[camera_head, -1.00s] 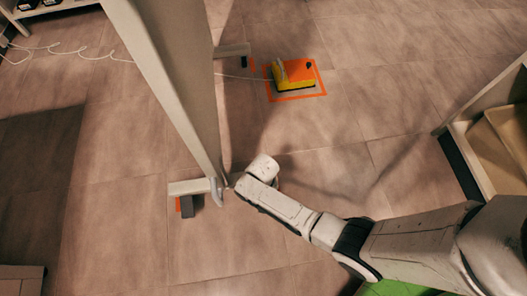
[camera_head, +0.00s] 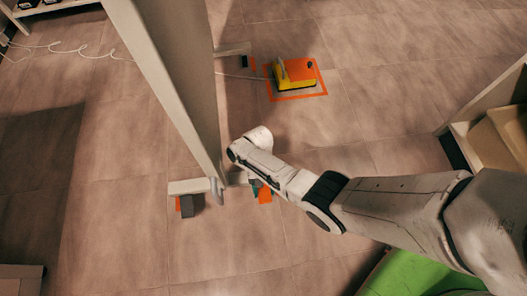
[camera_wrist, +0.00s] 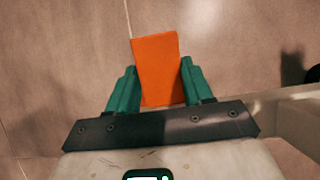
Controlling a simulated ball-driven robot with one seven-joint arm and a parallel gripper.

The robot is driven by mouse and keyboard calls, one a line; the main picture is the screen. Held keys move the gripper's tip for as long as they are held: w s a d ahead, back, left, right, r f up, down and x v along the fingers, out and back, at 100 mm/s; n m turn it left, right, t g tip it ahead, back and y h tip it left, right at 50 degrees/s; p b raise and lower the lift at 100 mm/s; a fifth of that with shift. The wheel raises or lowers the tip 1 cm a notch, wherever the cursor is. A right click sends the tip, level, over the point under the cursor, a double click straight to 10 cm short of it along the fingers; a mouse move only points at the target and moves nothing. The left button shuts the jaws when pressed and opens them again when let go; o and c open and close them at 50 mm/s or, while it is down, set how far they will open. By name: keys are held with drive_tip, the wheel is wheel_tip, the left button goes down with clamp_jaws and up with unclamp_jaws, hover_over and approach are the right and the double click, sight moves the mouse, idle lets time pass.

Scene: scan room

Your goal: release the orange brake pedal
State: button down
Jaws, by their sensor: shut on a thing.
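The orange brake pedal (camera_wrist: 156,62) is a flat plate in the wrist view, between the two green fingers of my gripper (camera_wrist: 158,85). My gripper is shut on it. In the head view the pedal (camera_head: 265,195) shows low beside the right end of the near foot of the upright panel. My gripper (camera_head: 256,187) is mostly hidden there by my arm. The pedal's mount is hidden. Another orange pedal (camera_head: 178,205) sits by a dark caster (camera_head: 190,206) at the foot's left end.
The tall pale panel (camera_head: 170,75) stands close to the left of my arm. A yellow and orange foot unit (camera_head: 294,75) with a cable lies in an orange floor outline. A shelf (camera_head: 490,125) stands at right. Open tiled floor lies between.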

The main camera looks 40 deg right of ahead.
drive_tip(key=shift+c, duration=2.2)
unclamp_jaws()
drive_tip(key=shift+r, duration=0.1)
drive_tip(key=p+v, duration=0.5)
drive_tip(key=v, duration=0.5)
drive_tip(key=shift+w+r, duration=0.2)
drive_tip(key=shift+w, duration=0.05)
drive_tip(key=shift+d, duration=0.15)
